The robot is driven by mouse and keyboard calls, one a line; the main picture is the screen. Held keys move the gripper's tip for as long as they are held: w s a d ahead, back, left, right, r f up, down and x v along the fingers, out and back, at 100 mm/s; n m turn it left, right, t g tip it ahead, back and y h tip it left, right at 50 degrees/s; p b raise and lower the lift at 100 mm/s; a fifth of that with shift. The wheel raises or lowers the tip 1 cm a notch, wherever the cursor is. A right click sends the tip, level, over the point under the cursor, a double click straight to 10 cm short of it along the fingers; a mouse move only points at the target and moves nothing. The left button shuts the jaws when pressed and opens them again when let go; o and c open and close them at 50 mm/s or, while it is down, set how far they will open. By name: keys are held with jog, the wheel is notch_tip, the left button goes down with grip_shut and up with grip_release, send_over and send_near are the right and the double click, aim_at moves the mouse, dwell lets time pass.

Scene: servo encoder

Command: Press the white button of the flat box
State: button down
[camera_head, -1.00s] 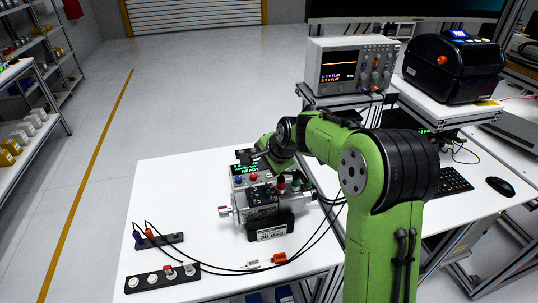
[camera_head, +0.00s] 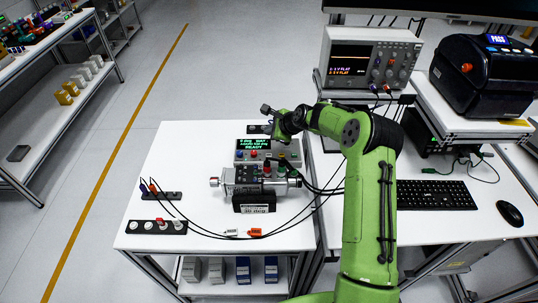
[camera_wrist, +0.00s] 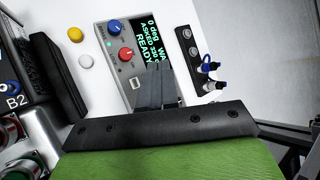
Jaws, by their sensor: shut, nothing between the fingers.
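A flat grey box (camera_head: 243,154) with a lit green-text display, a blue knob and a red knob stands at the back of the white table in the head view. In the wrist view the box (camera_wrist: 111,42) lies ahead, its display reading READY. A small pale square mark (camera_wrist: 135,83) shows on its face beside my fingers; I cannot tell whether it is the white button. My gripper (camera_wrist: 157,68) is shut and empty, and its dark fingers overlap the lower part of the box in view. Contact cannot be told. In the head view my gripper (camera_head: 270,120) is behind the box.
A metal-bodied device (camera_head: 226,180) with cables stands in front of the box. A black strip with several white round buttons (camera_head: 158,227) lies front left.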

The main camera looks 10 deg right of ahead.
aim_at(270, 156)
notch_tip(270, 156, down, 9)
jog(key=b, duration=0.5)
jog(key=shift+r+b, duration=0.1)
jog(key=shift+b, duration=0.3)
dwell(1.4)
jog(key=shift+f, duration=0.4)
jog(key=shift+f+b, duration=0.45)
jog(key=shift+b, duration=0.1)
dwell(0.5)
jog(key=shift+r+p, duration=0.55)
jog(key=shift+r, duration=0.35)
jog(key=shift+r, duration=0.1)
notch_tip(270, 156, up, 5)
jog(key=p, duration=0.3)
